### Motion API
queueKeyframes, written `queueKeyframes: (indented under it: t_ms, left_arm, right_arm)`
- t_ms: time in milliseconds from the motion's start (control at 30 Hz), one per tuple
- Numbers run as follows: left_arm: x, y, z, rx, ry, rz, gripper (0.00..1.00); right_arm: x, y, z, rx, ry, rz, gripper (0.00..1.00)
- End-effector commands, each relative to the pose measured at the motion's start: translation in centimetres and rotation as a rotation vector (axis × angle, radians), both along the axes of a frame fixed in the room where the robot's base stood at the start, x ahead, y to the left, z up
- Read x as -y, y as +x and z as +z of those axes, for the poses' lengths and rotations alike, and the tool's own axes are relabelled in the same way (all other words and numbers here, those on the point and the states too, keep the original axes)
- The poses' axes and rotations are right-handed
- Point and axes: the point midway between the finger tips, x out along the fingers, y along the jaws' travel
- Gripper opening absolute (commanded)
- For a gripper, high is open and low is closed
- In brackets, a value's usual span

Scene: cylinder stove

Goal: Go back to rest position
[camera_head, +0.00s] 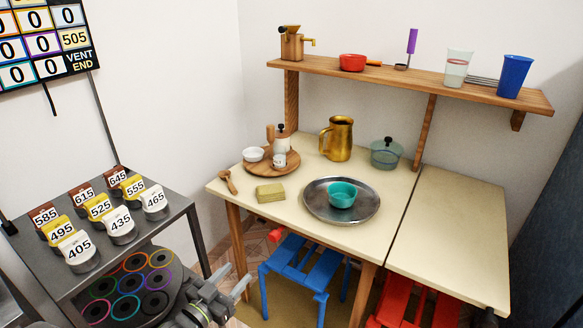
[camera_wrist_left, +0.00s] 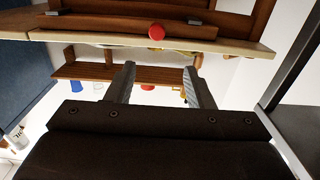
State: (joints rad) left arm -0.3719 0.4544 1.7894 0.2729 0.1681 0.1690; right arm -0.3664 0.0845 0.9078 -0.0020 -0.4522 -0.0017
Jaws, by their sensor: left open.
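My left gripper (camera_head: 236,276) is at the bottom of the head view, low in front of the table's left end and to the right of the stove. Its two fingers are apart, with nothing between them. The left wrist view also shows the gripper (camera_wrist_left: 159,66) open and empty, with a wooden shelf and a table edge beyond the fingers. My right gripper is in neither view.
The stove (camera_head: 131,286) with coloured rings is close on the left, below a rack (camera_head: 180,206) of numbered cylinders. The cream table (camera_head: 285,222) holds a metal tray (camera_head: 314,212). A blue stool (camera_head: 290,270) and a red stool (camera_head: 395,300) stand low at the table.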

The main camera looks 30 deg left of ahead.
Motion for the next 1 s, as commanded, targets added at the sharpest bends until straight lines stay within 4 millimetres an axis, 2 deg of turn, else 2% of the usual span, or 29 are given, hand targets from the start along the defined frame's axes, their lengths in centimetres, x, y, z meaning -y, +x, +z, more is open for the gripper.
queueKeyframes:
  t_ms: [167, 267, 367, 467, 600, 667, 800, 900, 1000]
  left_arm:
    - [-0.1, 0.0, -0.1, -0.006, 0.001, 0.003, 0.48]
    - [-0.6, -0.2, -1.6, -0.053, 0.006, 0.024, 0.48]
    - [-1.6, -1.1, -5.1, -0.162, 0.017, 0.07, 0.48]
    - [-2.6, -3.2, -10.4, -0.326, 0.029, 0.127, 0.48]
    - [-2.6, -8.1, -17.8, -0.578, 0.044, 0.183, 0.48]
    - [-2.2, -10.7, -20.7, -0.689, 0.048, 0.197, 0.48]
    - [0.0, -18.1, -26.5, -0.948, 0.054, 0.208, 0.48]
    - [2.3, -23.7, -29.3, -1.128, 0.054, 0.198, 0.48]
    - [4.6, -28.8, -31.1, -1.276, 0.055, 0.175, 0.48]
  right_arm:
    - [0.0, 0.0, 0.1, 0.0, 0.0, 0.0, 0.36]
    - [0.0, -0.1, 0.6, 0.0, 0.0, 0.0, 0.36]
    - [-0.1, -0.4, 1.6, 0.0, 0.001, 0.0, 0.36]
    - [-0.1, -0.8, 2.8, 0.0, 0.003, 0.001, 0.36]
    - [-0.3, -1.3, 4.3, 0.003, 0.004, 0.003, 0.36]
    - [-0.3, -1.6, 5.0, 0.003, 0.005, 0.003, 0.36]
    - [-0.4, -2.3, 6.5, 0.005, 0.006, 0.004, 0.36]
    - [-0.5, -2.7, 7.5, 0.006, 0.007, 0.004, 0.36]
    - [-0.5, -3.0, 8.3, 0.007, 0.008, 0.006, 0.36]
